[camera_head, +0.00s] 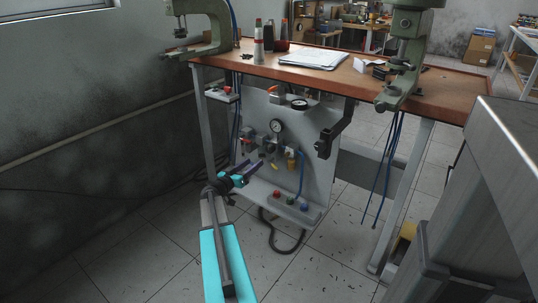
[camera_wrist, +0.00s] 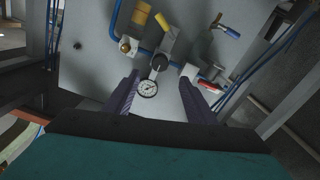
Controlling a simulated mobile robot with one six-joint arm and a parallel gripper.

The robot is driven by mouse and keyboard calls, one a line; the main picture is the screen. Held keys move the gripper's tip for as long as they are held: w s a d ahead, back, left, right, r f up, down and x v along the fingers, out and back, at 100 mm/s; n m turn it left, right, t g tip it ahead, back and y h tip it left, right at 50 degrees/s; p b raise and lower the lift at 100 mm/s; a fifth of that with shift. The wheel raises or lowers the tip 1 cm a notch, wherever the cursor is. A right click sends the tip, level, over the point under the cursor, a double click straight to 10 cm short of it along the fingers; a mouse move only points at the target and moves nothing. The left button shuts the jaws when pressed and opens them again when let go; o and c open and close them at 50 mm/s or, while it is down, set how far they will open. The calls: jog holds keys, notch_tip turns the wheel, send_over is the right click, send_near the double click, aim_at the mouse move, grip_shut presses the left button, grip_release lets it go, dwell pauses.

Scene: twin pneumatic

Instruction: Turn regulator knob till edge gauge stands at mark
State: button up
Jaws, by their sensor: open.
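The upright grey panel (camera_head: 316,130) hangs under the bench. A round white-faced gauge (camera_head: 277,126) stands above the fittings on it; it also shows in the wrist view (camera_wrist: 148,88), with markings too small to read. A dark-rimmed gauge (camera_head: 299,104) sits at the panel's top edge, its needle unreadable. A dark round knob (camera_wrist: 160,62), apparently the regulator's, shows beside the white-faced gauge in the wrist view. My gripper (camera_head: 251,171) is open and empty in front of the fittings, below the white-faced gauge. In the wrist view its fingers (camera_wrist: 163,92) flank that gauge, with no clear contact.
A grey cabinet (camera_head: 480,200) stands right; open floor lies left.

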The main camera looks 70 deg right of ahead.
aim_at(269, 151)
jog(key=shift+d, duration=0.15)
jog(key=b+x, duration=0.3)
jog(key=x, duration=0.9)
jog(key=shift+w+f+b, duration=0.1)
jog(key=shift+b, duration=0.2)
jog(key=shift+x, duration=0.8)
jog(key=c, duration=1)
